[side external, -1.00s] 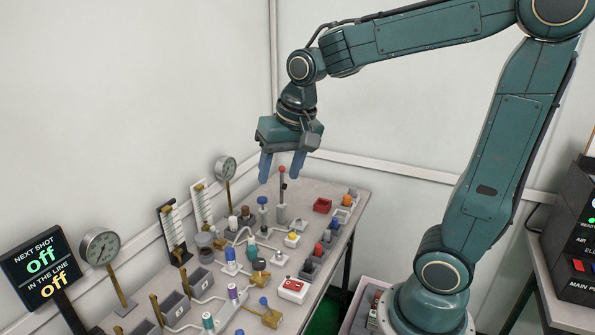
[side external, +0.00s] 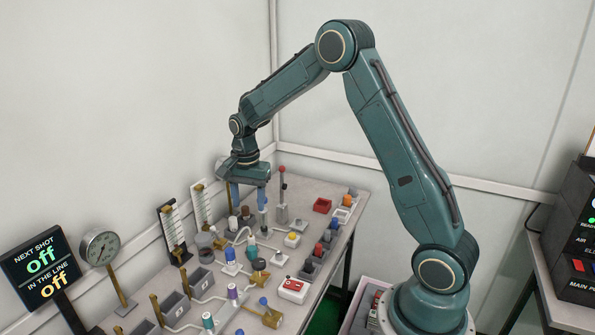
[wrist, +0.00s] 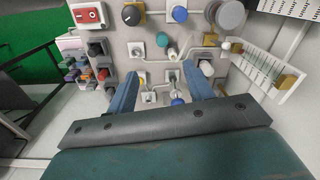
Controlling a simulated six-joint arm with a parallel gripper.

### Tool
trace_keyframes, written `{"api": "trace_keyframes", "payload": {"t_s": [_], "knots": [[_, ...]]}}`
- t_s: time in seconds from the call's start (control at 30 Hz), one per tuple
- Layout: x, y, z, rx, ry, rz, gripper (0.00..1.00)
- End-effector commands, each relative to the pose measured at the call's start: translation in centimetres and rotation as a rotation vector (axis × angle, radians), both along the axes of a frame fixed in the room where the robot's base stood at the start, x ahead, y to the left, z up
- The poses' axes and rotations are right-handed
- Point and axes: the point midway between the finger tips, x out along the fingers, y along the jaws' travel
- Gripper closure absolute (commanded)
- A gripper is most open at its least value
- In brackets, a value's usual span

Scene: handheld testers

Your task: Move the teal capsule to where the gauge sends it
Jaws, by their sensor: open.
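A small teal upright piece (side external: 251,252), which looks like the teal capsule, stands mid-table among the testers. A teal piece also shows in the wrist view (wrist: 172,51), beyond my fingertips. Another teal-topped piece (side external: 208,320) stands near the table's front, so I cannot tell for certain which is the capsule. My gripper (side external: 249,205) points down, open and empty, above the back part of the table. In the wrist view its fingers (wrist: 160,80) straddle a blue-topped post (wrist: 178,98). A round dial gauge (side external: 100,247) stands at the left; its reading is too small to tell.
A sign (side external: 41,268) reads "NEXT SHOT off, IN THE LINE off". Grey bins (side external: 175,305) line the table's left side. A red-topped lever (side external: 282,195), a red switch box (side external: 293,289) and several coloured knobs crowd the table. Scale boards (side external: 172,232) stand along the wall side.

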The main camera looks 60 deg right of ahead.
Motion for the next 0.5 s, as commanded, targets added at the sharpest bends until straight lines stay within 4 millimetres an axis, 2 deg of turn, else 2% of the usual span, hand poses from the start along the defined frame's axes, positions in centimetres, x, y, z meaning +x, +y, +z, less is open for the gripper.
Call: {"api": "trace_keyframes", "payload": {"t_s": [0.03, 0.13, 0.5], "knots": [[0.3, -0.3, -0.9, 0.004, 0.01, -0.024, 0.48], [0.7, -0.7, -1.9, 0.006, 0.02, -0.059, 0.48], [0.8, -1.0, -2.8, 0.008, 0.026, -0.08, 0.48]]}}
